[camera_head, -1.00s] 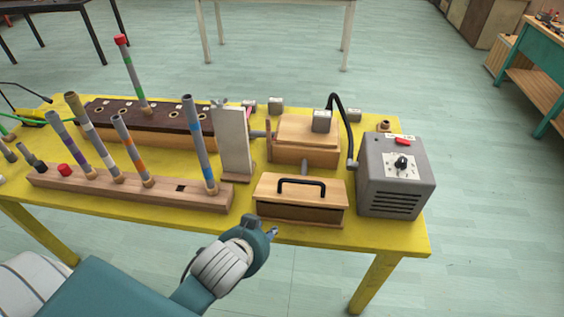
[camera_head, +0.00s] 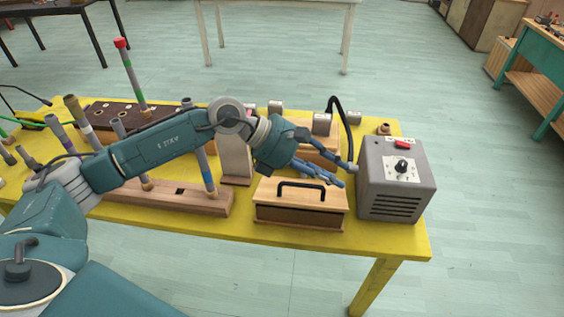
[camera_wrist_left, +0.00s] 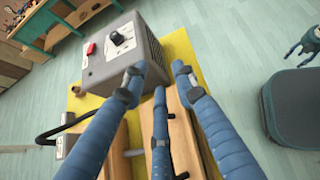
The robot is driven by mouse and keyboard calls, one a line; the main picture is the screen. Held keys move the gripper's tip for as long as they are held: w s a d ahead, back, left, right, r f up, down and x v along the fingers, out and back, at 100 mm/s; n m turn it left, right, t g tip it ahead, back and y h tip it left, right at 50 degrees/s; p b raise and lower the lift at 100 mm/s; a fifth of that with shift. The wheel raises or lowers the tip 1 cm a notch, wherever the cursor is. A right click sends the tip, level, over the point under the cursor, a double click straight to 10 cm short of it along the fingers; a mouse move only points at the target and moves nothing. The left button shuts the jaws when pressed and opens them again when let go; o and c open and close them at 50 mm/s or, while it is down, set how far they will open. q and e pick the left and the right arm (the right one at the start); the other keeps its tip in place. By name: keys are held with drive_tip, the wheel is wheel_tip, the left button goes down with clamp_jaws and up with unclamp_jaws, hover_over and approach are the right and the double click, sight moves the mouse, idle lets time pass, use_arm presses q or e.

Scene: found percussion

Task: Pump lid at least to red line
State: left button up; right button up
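A wooden box with a light lid (camera_head: 272,190) and a black arched handle (camera_head: 301,184) stands at the table's front edge in the head view. My left gripper (camera_head: 330,172) is just above and behind the handle, fingers pointing right. In the left wrist view its blue fingers (camera_wrist_left: 155,85) are spread, with nothing between them; the wooden box (camera_wrist_left: 180,128) lies beneath. Any contact with the handle cannot be told. I cannot make out a red line. My right gripper (camera_wrist_left: 302,46) shows small at the upper right of the left wrist view, its fingers apart.
A grey control box (camera_head: 397,180) with a red switch and black knob stands right of the lidded box. A pale upright board (camera_head: 235,160) is partly behind my left arm. Striped tubes (camera_head: 205,170) stand in a wooden rail on the left. The yellow table (camera_head: 375,238) has a narrow clear front strip.

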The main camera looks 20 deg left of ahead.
sight(302, 185)
use_arm(q)
drive_tip(key=w+a+f+m+y, duration=0.1)
drive_tip(key=a+f+y, duration=0.1)
drive_tip(key=a, duration=0.4)
drive_tip(key=a+f+y, duration=0.1)
drive_tip(key=a+y, duration=0.2)
drive_tip(key=a, duration=0.4)
drive_tip(key=shift+g, duration=0.4)
drive_tip(key=p+x, duration=0.2)
drive_tip(key=x, duration=0.9)
drive_tip(key=shift+d+p, duration=0.15)
drive_tip(key=shift+p, duration=0.15)
clamp_jaws()
